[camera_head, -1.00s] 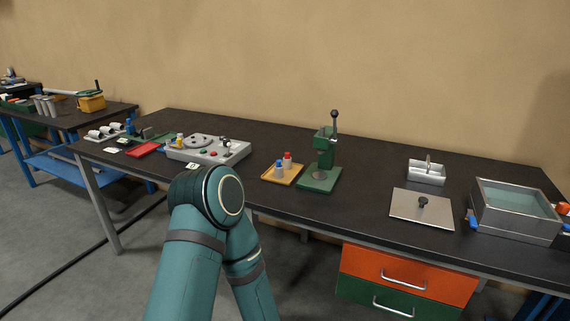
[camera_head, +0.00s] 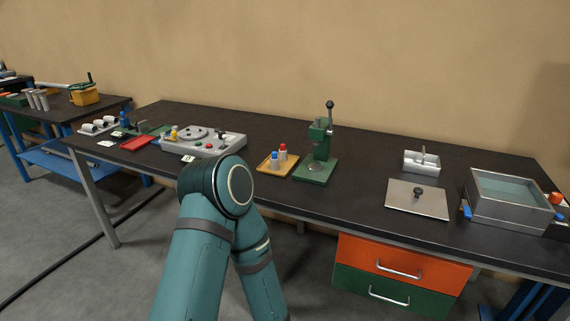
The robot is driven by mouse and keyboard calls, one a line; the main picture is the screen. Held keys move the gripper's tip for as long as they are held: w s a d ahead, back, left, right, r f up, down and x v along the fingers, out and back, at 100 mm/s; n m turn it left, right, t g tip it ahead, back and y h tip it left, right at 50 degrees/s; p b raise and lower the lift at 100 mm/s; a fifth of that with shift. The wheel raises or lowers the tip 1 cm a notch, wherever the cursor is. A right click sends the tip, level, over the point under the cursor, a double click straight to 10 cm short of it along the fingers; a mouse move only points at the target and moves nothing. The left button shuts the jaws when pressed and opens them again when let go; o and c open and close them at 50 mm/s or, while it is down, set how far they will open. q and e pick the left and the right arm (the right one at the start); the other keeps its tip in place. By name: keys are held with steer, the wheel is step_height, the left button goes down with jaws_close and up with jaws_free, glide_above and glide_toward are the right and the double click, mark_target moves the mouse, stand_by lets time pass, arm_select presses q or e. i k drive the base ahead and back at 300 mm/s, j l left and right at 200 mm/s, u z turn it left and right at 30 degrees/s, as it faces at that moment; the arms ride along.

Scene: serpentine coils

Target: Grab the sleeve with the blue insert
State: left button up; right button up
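A small orange tray (camera_head: 290,168) on the long dark bench holds a small piece with blue on it (camera_head: 275,160) and one with red on it (camera_head: 283,151). Several pale cylinders lie in a rack at the bench's left end (camera_head: 100,125), with a small blue object (camera_head: 124,119) beside them. Several grey upright cylinders (camera_head: 38,100) stand on the far left bench. I cannot tell which of these is the sleeve with the blue insert. Neither of my grippers shows; only a bent teal arm of mine is in view, in front of the bench.
A grey machine with round plates (camera_head: 205,142) and a green lever press (camera_head: 318,160) flank the orange tray. A flat metal plate with a knob (camera_head: 417,198), a small metal box (camera_head: 421,161) and a water-filled tank (camera_head: 510,200) stand to the right. Drawers (camera_head: 400,262) hang below.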

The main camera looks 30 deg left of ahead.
mark_target(274, 163)
steer(key=j+z, duration=0.1)
steer(key=z, duration=0.3)
steer(key=j+z, duration=0.15)
steer(key=z, duration=0.25)
steer(key=j+z, duration=0.15)
steer(key=z, duration=0.25)
steer(key=k+j+z, duration=0.1)
steer(key=j+z, duration=0.25)
steer(key=k+j+z, duration=0.15)
steer(key=j+z, duration=0.2)
steer(key=j, duration=0.15)
steer(key=k+j+z, duration=0.2)
steer(key=j, duration=0.25)
steer(key=k+j+z, duration=0.15)
steer(key=k+j, duration=0.45)
steer(key=j, duration=0.15)
steer(key=k+j+z, duration=0.1)
steer(key=k+j, duration=0.2)
steer(key=j, duration=0.15)
